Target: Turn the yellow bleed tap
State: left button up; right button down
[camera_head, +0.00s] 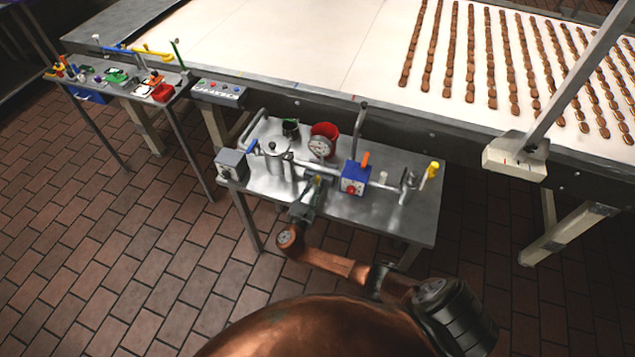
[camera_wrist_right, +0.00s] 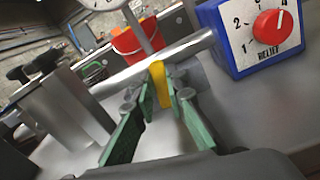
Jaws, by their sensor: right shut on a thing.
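The yellow bleed tap (camera_wrist_right: 158,80) shows in the right wrist view as an upright yellow lever in front of the metal pipe. My right gripper (camera_wrist_right: 161,92) has its green-padded fingers on either side of the lever, shut on it. In the head view my right gripper (camera_head: 314,187) reaches over the front edge of the steel table (camera_head: 385,222), and the tap is mostly hidden there. My left gripper is in neither view.
A blue box with a red dial (camera_wrist_right: 271,24), marked RELIEF, stands right of the gripper. A metal pot (camera_head: 277,158), a red bucket (camera_head: 329,131) and a gauge (camera_head: 320,146) stand behind. Another yellow handle (camera_head: 432,169) is at the table's right end.

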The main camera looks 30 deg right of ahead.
dwell(0.3)
jog(key=c, duration=1.9)
grip_release()
jog(key=shift+c, duration=0.2)
jog(key=shift+a, duration=0.1)
jog(key=v, duration=1.1)
jog(key=shift+s+a, duration=0.25)
jog(key=shift+a, duration=0.1)
